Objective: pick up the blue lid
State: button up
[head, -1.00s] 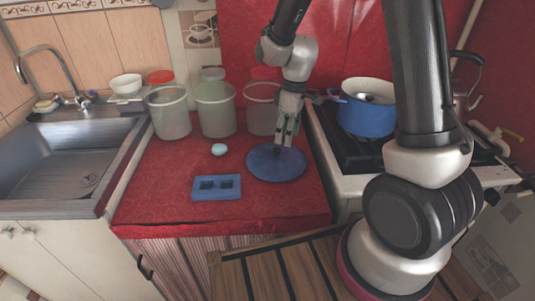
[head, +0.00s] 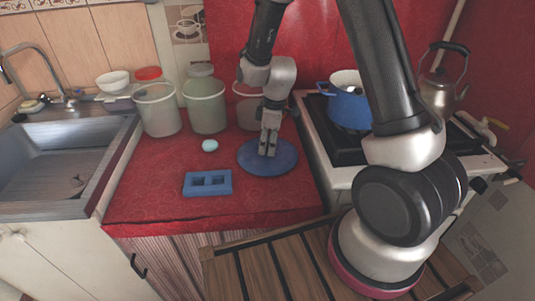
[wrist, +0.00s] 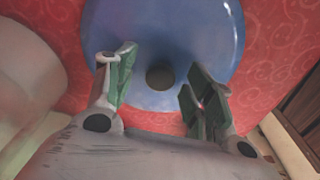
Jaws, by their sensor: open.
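The blue lid (head: 284,162) is a round disc lying flat on the red counter, left of the stove. In the wrist view the lid (wrist: 190,30) fills the upper middle, with a dark round knob (wrist: 160,77) at its centre. My gripper (head: 268,152) is over the lid, pointing down. In the wrist view its green-padded fingers (wrist: 160,88) are apart, one on each side of the knob in the picture. I cannot tell whether the fingertips are level with the knob or above it. Nothing is held.
A blue block with two square holes (head: 208,183) and a pale blue egg-shaped thing (head: 210,145) lie left of the lid. Several bins, including a green one (head: 205,105), stand behind. A blue pot (head: 347,106) is on the stove at right. The counter's front left is clear.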

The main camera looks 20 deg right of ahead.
grip_shut()
jog(key=shift+r, duration=0.1)
